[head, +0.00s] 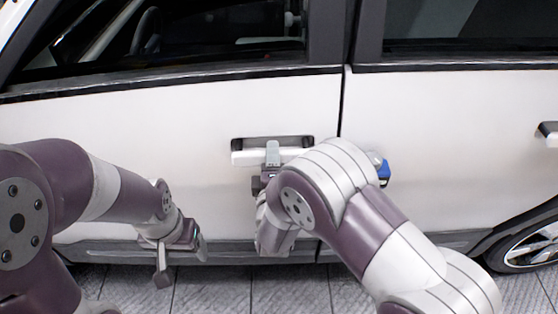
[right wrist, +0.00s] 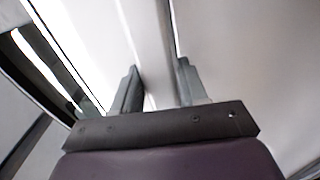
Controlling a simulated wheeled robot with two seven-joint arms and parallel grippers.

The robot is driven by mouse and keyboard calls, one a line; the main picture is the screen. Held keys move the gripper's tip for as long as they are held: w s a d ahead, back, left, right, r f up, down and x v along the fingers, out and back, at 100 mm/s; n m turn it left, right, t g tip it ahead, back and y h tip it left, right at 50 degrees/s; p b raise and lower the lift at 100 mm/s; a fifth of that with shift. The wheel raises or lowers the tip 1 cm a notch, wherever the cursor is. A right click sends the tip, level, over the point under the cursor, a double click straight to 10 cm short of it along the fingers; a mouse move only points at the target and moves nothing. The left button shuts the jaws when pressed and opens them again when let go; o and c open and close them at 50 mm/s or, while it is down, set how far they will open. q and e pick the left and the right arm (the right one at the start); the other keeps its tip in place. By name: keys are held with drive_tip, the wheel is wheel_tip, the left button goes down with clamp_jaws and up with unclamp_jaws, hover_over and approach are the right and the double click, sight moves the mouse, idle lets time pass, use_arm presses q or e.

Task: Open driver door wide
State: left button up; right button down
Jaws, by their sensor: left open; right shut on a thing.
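The white driver door (head: 160,120) fills the left and middle of the head view. Its rear edge lies along a dark seam beside the rear door, with no clear gap. The white door handle (head: 245,157) sits at a dark recess in the door. My right gripper (head: 272,152) is at the handle, its fingers on it; in the right wrist view its two fingers (right wrist: 160,88) stand either side of the white handle bar (right wrist: 148,50). My left gripper (head: 175,258) is open and empty, low in front of the door, apart from it.
The rear door (head: 440,125) with its own handle (head: 548,132) is to the right. A rear wheel (head: 530,248) shows at lower right. The grey plank-patterned floor (head: 225,290) is clear between my arms. A dark sill (head: 110,250) runs below the door.

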drive_tip(key=shift+s+f, duration=0.15)
drive_tip(key=shift+s, duration=0.65)
drive_tip(key=s+h+p, duration=0.1)
drive_tip(key=s+p, duration=0.1)
drive_tip(key=s, duration=0.4)
drive_tip(key=shift+a+m, duration=0.3)
drive_tip(key=shift+m, duration=0.1)
drive_tip(key=shift+s, duration=0.1)
